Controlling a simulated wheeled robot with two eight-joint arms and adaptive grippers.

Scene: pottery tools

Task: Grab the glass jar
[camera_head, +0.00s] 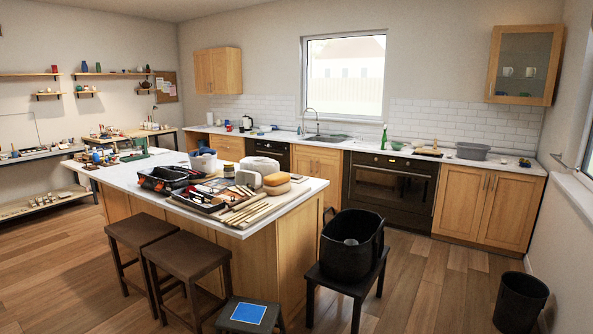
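I cannot pick out a glass jar for certain in the head view; the small items on the counters and shelves are too small to tell. Neither of my grippers is in view.
Two brown stools (187,258) and a low stool with a blue square (248,313) stand before the island. A black waste bin (520,302) is at the lower right. A counter (455,163) with sink and oven runs along the back wall. Wooden floor is open at right.

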